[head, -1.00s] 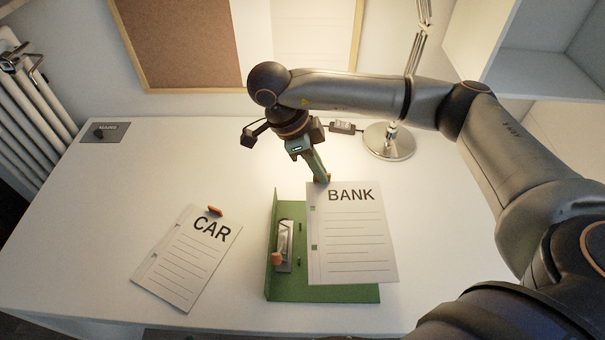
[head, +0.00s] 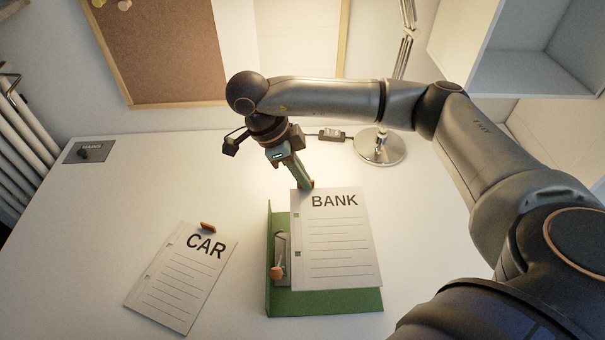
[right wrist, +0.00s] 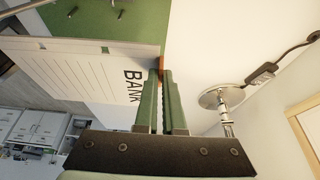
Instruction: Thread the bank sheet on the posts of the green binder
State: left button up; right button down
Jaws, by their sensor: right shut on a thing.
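The white bank sheet (head: 336,245) is held above the green binder (head: 330,303), over the binder's right part, with its two edge holes towards the left. My right gripper (head: 308,185) is shut on the sheet's top edge, at an orange tab. In the right wrist view the gripper (right wrist: 160,75) holds the bank sheet (right wrist: 85,75) by that edge. There, two small posts stand on the green binder (right wrist: 140,18), apart from the sheet's holes. The binder's metal lever (head: 282,255) shows left of the sheet. My left gripper is out of view.
A car sheet (head: 180,280) with an orange tab lies on the white desk (head: 100,220) left of the binder. A lamp base (head: 379,147) with a cable stands behind. A mains plate (head: 88,151) is at the back left. The desk is clear between them.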

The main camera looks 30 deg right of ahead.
aim_at(302, 194)
notch_tip(302, 194, down, 2)
jog(key=shift+f+b, duration=0.1)
jog(key=shift+b, duration=0.6)
jog(key=shift+f+b, duration=0.4)
jog(key=shift+f, duration=0.1)
jog(key=shift+f+b, duration=0.65)
jog(key=shift+f, duration=0.2)
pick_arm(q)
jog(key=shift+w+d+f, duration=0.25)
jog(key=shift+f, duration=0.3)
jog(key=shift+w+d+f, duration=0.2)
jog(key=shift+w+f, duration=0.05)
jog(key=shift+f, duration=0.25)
pick_arm(e)
jog(key=shift+f, duration=0.35)
pick_arm(q)
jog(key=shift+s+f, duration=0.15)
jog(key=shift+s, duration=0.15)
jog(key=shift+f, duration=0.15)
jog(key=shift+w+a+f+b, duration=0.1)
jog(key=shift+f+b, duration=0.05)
jog(key=shift+b, duration=0.45)
pick_arm(e)
jog(key=shift+f, duration=0.35)
